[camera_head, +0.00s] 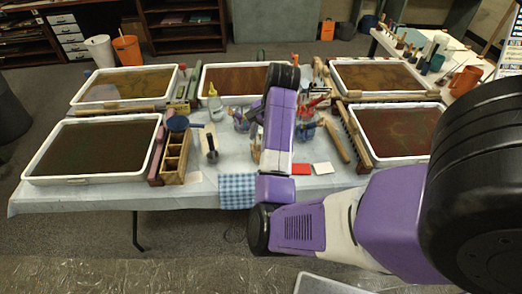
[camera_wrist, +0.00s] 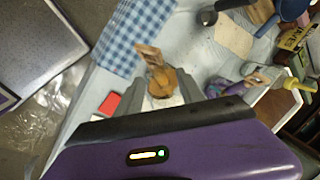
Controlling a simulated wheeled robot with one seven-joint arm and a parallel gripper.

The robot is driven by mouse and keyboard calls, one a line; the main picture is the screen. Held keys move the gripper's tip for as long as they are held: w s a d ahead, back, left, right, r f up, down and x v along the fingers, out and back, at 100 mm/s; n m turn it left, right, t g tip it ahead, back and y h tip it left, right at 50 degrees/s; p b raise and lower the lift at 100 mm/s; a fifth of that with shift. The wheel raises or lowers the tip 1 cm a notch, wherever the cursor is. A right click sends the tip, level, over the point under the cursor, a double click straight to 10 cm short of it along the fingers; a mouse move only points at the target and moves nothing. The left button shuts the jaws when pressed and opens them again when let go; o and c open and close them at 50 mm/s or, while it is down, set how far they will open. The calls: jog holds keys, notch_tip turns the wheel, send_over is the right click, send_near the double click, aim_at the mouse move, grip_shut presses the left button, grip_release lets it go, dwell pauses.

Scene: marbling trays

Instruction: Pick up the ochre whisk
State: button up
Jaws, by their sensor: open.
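The ochre whisk (camera_wrist: 162,82) shows in the wrist view as an orange-ochre bundle with a flat wooden-looking part (camera_wrist: 150,55) beyond it. It lies in the gap between the fingers of my gripper (camera_wrist: 161,88). The fingers are apart, one on each side of it, and I cannot tell whether either touches it. In the head view my purple arm covers my gripper and most of the spot. A small tan piece (camera_head: 256,152) shows at the arm's left edge; I cannot tell whether it is the whisk.
A blue checked cloth (camera_head: 237,190) hangs over the table's front edge. A red card (camera_head: 301,169) and a white card (camera_head: 323,168) lie nearby. A wooden divided box (camera_head: 174,160), a dark-handled tool (camera_head: 211,150) and a bottle (camera_head: 215,104) stand left. Marbling trays (camera_head: 35,178) surround the middle.

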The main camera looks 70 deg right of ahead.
jog(key=shift+p+x, duration=0.35)
jog(key=shift+x, duration=2.4)
jog(key=shift+d, duration=0.15)
grip_shut()
